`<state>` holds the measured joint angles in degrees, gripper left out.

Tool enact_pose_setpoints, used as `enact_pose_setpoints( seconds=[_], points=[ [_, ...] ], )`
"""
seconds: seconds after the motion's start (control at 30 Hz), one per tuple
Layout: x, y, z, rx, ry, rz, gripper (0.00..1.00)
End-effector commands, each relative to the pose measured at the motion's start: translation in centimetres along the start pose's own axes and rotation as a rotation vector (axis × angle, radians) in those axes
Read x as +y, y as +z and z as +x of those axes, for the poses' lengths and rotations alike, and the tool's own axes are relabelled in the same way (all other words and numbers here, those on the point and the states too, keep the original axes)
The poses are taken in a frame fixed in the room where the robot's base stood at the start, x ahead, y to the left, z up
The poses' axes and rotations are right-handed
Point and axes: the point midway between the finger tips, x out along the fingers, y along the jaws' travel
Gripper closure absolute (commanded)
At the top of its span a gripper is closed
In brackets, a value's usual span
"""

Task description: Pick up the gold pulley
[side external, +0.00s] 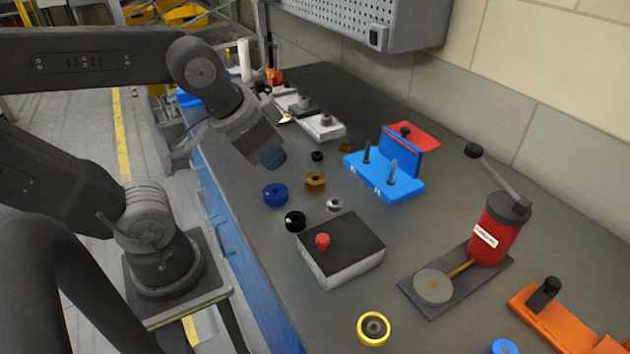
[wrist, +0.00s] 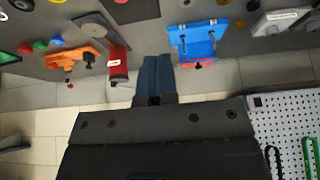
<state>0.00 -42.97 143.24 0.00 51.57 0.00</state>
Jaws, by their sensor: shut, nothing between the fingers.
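The gold pulley (side external: 316,181) lies flat on the dark bench in the side external view, between a blue pulley and the blue fixture. I cannot clearly pick out the gold pulley in the wrist view.
Around the gold pulley are a blue pulley (side external: 275,195), black pulley (side external: 295,221) and silver ring (side external: 334,205). Right of it stands the blue fixture (side external: 400,186) with upright pins. Nearer are a button box (side external: 341,250), red press (side external: 494,235) and yellow ring (side external: 374,328).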

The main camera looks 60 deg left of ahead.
Motion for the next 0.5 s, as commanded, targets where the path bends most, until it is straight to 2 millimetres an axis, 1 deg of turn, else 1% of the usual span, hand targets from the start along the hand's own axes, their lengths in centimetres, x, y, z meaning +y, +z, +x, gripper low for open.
enact_pose_setpoints(
  seconds=[0.17,0.5],
  points=[
    [0.0,0.0,0.0,0.0,0.0,0.0,1.0],
    [0.0,0.0,0.0,0.0,0.0,0.0,0.67]
  ],
)
